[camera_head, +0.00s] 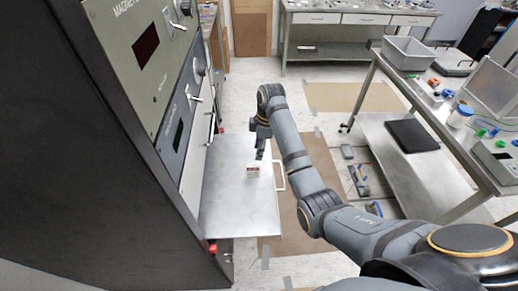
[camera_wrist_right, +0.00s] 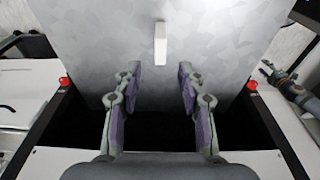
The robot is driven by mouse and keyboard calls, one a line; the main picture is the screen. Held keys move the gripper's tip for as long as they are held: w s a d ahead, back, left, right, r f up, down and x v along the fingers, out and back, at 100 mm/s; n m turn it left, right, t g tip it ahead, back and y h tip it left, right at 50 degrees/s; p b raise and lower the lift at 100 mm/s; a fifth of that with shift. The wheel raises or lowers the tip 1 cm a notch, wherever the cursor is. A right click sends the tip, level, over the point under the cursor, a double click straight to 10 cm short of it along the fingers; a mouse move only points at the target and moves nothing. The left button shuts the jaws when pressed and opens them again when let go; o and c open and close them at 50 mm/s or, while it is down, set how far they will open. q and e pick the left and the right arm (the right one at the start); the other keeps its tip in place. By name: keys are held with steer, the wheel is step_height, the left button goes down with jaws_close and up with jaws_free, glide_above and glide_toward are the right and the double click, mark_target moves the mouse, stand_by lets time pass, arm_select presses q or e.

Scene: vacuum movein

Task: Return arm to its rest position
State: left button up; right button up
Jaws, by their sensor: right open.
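My right gripper (camera_head: 260,152) hangs at the end of my right arm, above a pulled-out metal tray or drawer front (camera_head: 240,205) beside the tall instrument cabinet (camera_head: 95,160). In the right wrist view the two fingers of my right gripper (camera_wrist_right: 160,70) are apart with nothing between them. Beyond the fingertips is a small white block (camera_wrist_right: 160,43) on a grey metal surface (camera_wrist_right: 230,35). In the head view a small white piece with a red label (camera_head: 253,170) shows on the tray just below the gripper. My left gripper is not in view.
The cabinet fills the left side, with red corner pieces (camera_head: 212,248) by the tray. A white handle (camera_head: 280,176) sits at the tray's right edge. A metal cart (camera_head: 465,150) with a grey bin (camera_head: 408,52) stands right. A workbench (camera_head: 355,20) stands behind. Floor between is partly clear.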

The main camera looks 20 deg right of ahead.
stand_by(0.3)
steer(key=s+d+f+m+t+h, duration=0.15)
steer(key=s+d+f+m, duration=0.25)
steer(key=s+f+m, duration=0.6)
steer(key=s+d+r+m+t+h, duration=0.1)
steer(key=s+r+m, duration=0.1)
steer(key=s, duration=0.6)
steer(key=s+r+m+t, duration=0.1)
steer(key=s+r+m, duration=0.15)
steer(key=s, duration=0.65)
steer(key=s+d+f+g, duration=0.1)
steer(key=d+f, duration=0.1)
steer(key=f, duration=1.1)
steer(key=s+d+f+g, duration=0.1)
steer(key=f, duration=1.3)
steer(key=s+d+f, duration=0.1)
steer(key=s+f, duration=1.4)
steer(key=s, duration=0.3)
steer(key=shift+s+g, duration=0.25)
steer(key=shift+g, duration=0.2)
